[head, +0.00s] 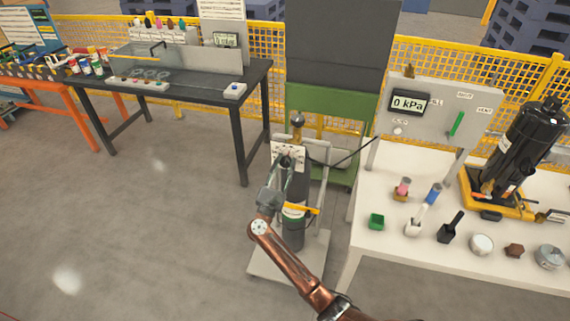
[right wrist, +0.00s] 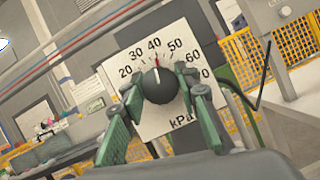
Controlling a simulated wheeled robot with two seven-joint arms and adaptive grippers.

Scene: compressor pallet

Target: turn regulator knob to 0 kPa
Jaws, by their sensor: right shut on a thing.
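The regulator's white kPa dial plate (head: 290,152) stands on the gas cylinder cart in the head view. In the right wrist view the dial plate (right wrist: 190,118) shows numbers from about 20 to 70. The round black regulator knob (right wrist: 157,88) is at its centre, with its small mark near 40. My right gripper (head: 287,172) reaches the dial from the front. In the wrist view its green fingers (right wrist: 158,90) are shut on the knob, one on each side. My left gripper is not in view.
The gas cylinder (head: 294,230) stands on a pale cart base (head: 262,263). A white table (head: 375,235) with small parts and a black compressor (head: 530,140) is close on the right. A dark workbench (head: 185,98) is at the left. Floor left of the cart is clear.

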